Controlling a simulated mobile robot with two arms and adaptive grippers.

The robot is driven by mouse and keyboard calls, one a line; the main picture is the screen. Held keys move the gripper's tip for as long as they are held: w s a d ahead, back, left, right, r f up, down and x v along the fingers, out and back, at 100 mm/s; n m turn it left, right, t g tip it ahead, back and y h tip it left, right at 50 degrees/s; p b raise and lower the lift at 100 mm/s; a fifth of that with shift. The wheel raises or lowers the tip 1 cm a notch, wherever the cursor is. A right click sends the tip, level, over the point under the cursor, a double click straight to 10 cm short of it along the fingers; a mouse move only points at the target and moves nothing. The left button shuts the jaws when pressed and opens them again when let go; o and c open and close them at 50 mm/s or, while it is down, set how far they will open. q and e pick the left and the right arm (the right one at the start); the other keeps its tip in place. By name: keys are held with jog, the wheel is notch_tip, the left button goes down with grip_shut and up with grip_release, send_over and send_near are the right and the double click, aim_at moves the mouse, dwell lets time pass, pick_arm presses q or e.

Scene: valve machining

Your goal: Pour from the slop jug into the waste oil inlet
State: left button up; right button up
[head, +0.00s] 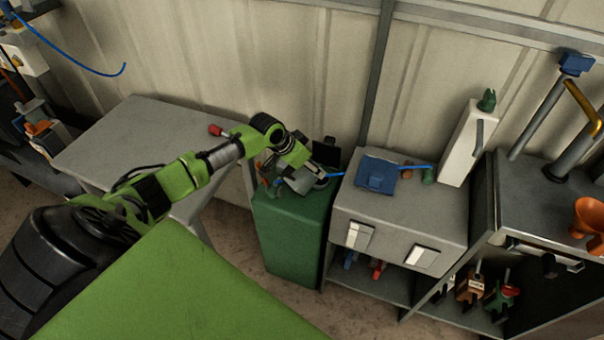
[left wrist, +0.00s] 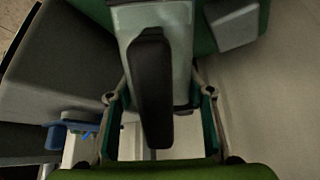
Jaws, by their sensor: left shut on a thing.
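My left gripper (head: 308,172) reaches over the green cabinet (head: 287,235). It is shut on the slop jug, a pale grey vessel (head: 304,182) with a black handle. In the left wrist view the jug's black handle (left wrist: 152,90) lies between the two fingers, with its grey body (left wrist: 183,50) behind it. The jug is above the cabinet top; its spout and contents are hidden, and I cannot tell its exact tilt. A black upright part (head: 326,152) stands behind the gripper at the cabinet. The waste oil inlet itself cannot be made out behind the gripper. My right gripper is out of view.
A grey cabinet (head: 400,215) stands right of the green one, with a blue tray (head: 376,174) and a tall white container (head: 467,145) on top. An orange funnel (head: 588,216) is far right. A grey table (head: 130,135) stands left. The wall is close behind.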

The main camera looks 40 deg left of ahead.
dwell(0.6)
pick_arm(q)
jog(key=shift+w, duration=0.1)
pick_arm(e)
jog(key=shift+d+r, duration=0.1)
pick_arm(q)
jog(key=shift+w+d+g+p, duration=0.1)
jog(key=shift+g+p, duration=0.2)
jog(key=shift+p, duration=0.05)
jog(key=shift+f, duration=0.25)
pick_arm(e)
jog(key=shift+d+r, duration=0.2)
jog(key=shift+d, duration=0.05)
pick_arm(q)
jog(key=shift+w+r+g+y+p, duration=0.2)
jog(key=shift+g+y+p, duration=0.1)
jog(key=shift+g, duration=0.2)
jog(key=shift+f, duration=0.2)
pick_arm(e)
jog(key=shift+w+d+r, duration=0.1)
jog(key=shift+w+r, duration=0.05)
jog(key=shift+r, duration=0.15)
